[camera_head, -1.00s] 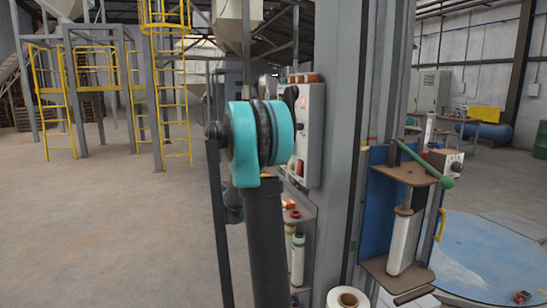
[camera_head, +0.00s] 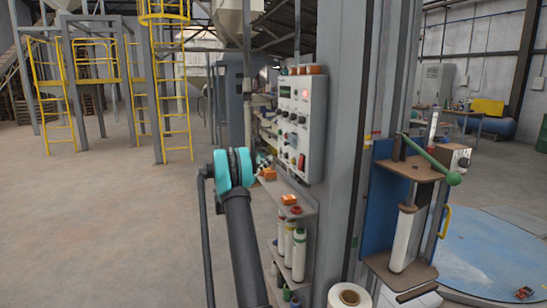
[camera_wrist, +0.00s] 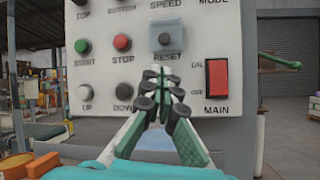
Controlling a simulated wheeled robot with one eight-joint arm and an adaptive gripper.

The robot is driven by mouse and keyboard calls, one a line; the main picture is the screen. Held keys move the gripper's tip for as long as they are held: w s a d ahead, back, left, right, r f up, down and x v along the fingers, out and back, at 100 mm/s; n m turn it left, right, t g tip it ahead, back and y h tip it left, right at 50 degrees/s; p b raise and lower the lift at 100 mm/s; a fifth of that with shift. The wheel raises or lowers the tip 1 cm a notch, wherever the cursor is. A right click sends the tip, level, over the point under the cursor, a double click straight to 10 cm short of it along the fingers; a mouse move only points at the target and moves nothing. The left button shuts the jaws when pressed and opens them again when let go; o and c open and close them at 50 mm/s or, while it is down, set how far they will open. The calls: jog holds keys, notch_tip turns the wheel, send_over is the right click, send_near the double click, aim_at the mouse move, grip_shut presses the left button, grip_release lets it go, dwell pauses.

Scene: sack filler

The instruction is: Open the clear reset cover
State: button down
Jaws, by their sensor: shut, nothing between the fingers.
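The reset button sits under a clear, greyish square cover (camera_wrist: 166,36) at the upper middle of the grey control panel (camera_wrist: 240,60). The cover looks closed over the button; its hinge side cannot be made out. My gripper (camera_wrist: 158,72) is shut and empty, with its fingertips together just below the RESET label. I cannot tell if the tips touch the panel. In the head view the panel (camera_head: 306,95) is on the side of a grey column, with my arm's teal joint in front and below it; the cover is too small to tell there.
A red MAIN switch (camera_wrist: 217,80) is right of my fingers. The red STOP button (camera_wrist: 122,42) and green START button (camera_wrist: 82,46) are to the left. Below the panel, a shelf (camera_head: 290,195) holds bottles and orange items. Open floor (camera_head: 90,220) lies to the left.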

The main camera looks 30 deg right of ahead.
aim_at(290, 140)
jog(key=x, duration=0.9)
jog(key=shift+s, duration=0.1)
jog(key=shift+a+r+y, duration=0.2)
jog(key=shift+y, duration=0.2)
